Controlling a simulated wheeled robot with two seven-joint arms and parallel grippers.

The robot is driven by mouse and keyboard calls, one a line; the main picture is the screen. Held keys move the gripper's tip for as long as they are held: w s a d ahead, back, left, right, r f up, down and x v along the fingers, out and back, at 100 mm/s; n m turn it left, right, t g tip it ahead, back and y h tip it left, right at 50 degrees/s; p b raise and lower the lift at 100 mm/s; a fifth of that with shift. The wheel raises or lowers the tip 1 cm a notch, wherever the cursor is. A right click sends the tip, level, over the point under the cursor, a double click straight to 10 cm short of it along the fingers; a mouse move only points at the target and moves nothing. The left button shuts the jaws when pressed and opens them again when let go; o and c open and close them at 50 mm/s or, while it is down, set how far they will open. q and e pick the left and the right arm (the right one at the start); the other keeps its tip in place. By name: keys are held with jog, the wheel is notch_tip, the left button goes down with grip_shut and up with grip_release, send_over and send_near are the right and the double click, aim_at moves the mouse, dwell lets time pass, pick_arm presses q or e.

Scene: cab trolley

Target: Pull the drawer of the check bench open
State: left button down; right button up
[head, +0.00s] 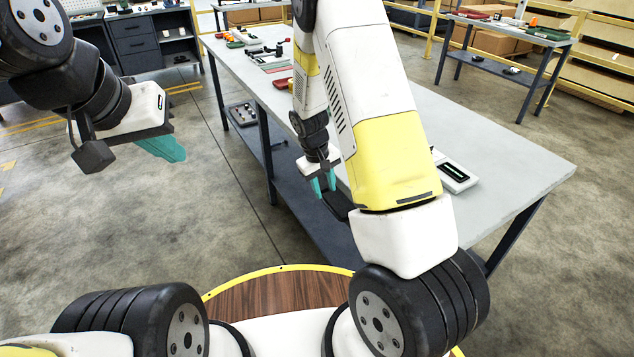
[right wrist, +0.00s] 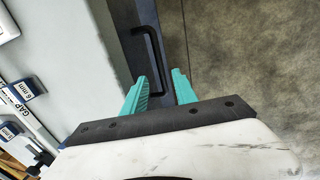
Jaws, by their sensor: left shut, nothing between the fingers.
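The check bench (head: 515,160) is a long grey-topped table with dark blue legs, running along my right side. In the right wrist view, a dark drawer front (right wrist: 122,14) sits below the bench's pale top (right wrist: 75,45) and carries a black bar handle (right wrist: 152,45). My right gripper (head: 323,185) points down at the bench's near side. In the right wrist view its teal fingers (right wrist: 160,78) are apart, and the handle's lower end shows between them; contact is not visible. My left gripper (head: 165,148) is shut and empty, away from the bench over the floor.
A lower shelf (head: 300,190) runs under the bench. Dark drawer cabinets (head: 137,45) stand at the back left. Floor left of the bench is clear.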

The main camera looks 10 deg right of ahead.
aim_at(329, 204)
jog(key=f, duration=0.3)
jog(key=d+f, duration=0.1)
jog(key=f, duration=0.2)
jog(key=shift+w+d+f, duration=0.15)
jog(key=shift+w+f, duration=0.05)
grip_shut()
jog(key=shift+r, duration=0.1)
dwell(1.1)
